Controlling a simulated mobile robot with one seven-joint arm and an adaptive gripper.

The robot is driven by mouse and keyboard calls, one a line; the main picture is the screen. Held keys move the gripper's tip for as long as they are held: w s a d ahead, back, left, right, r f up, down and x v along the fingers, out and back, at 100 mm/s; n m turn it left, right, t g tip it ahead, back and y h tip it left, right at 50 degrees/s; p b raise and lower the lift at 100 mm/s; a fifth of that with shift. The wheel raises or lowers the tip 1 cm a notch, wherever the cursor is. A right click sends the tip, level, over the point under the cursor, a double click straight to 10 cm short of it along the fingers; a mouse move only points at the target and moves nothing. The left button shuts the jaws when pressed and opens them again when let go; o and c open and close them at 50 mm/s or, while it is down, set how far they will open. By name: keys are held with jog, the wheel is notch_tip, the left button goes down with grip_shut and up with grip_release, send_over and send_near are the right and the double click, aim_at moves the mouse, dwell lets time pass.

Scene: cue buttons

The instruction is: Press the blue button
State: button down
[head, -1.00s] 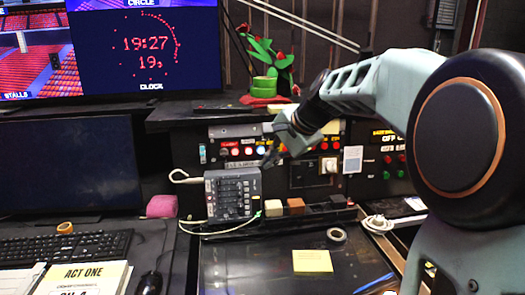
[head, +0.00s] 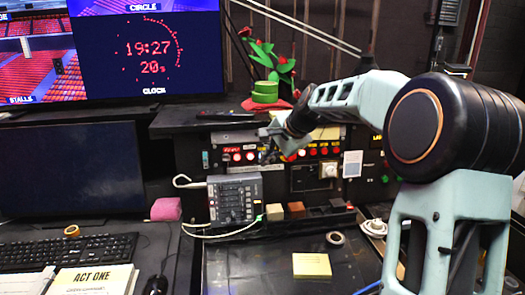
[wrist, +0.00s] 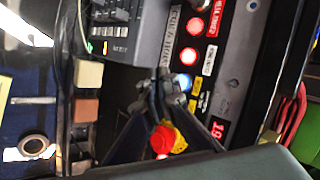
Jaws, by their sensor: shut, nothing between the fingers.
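The blue button (wrist: 184,82) glows blue-white on the dark panel in the wrist view, in a row with lit red buttons. My gripper (wrist: 166,84) is shut and empty, its fingertips just left of the blue button and partly over its edge. I cannot tell whether they touch it. In the head view my gripper (head: 268,147) is in front of the panel's left part, and the blue button cannot be clearly made out behind it.
Red buttons (wrist: 195,26) and (wrist: 188,56) adjoin the blue one. A grey fader box (head: 235,201) stands below the panel. Brown and pale blocks (head: 296,207) lie beside it.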

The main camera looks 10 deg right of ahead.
jog(key=shift+w+f, duration=0.15)
jog(key=shift+w, duration=0.6)
jog(key=shift+w+a+p, duration=0.1)
jog(key=shift+w+p, duration=0.05)
jog(key=shift+p, duration=0.3)
dwell(0.6)
jog(key=shift+w, duration=0.25)
jog(key=shift+w+p, duration=0.4)
jog(key=shift+p, duration=0.05)
dwell(0.6)
jog(key=shift+s+f, duration=0.1)
jog(key=shift+s+b, duration=0.55)
jog(key=shift+s, duration=0.15)
